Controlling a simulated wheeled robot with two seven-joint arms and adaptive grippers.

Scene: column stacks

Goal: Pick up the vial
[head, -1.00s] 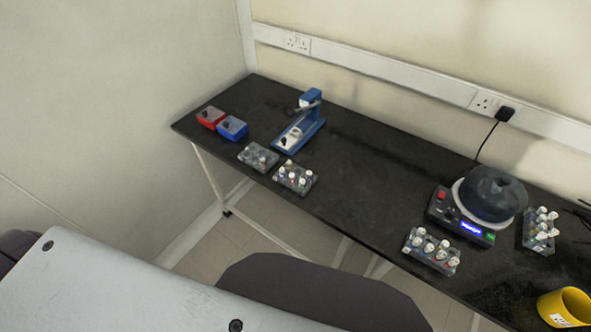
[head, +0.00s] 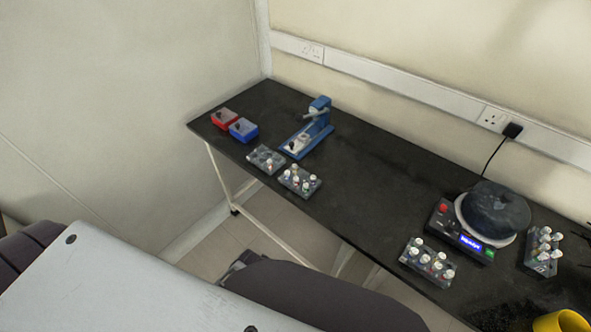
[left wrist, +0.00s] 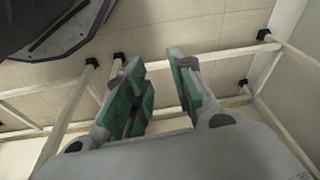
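Several white-capped vials stand in small racks on the black bench, and I cannot tell which one the task means. One rack (head: 300,180) with vials and a greyer rack (head: 265,159) with few white caps sit at the left front edge. Another filled rack (head: 427,262) sits in front of the round dark machine, and one more (head: 542,250) stands to its right. My left gripper (left wrist: 160,90) shows in the left wrist view with its green-padded fingers apart and nothing between them, above the floor and table legs. My right gripper is not in view.
The black bench (head: 370,195) runs along the wall. A red box (head: 224,119), a blue box (head: 243,129) and a blue press-like device (head: 311,128) stand at its left. A round dark machine (head: 495,210) and yellow container (head: 562,322) are at the right. The bench middle is clear.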

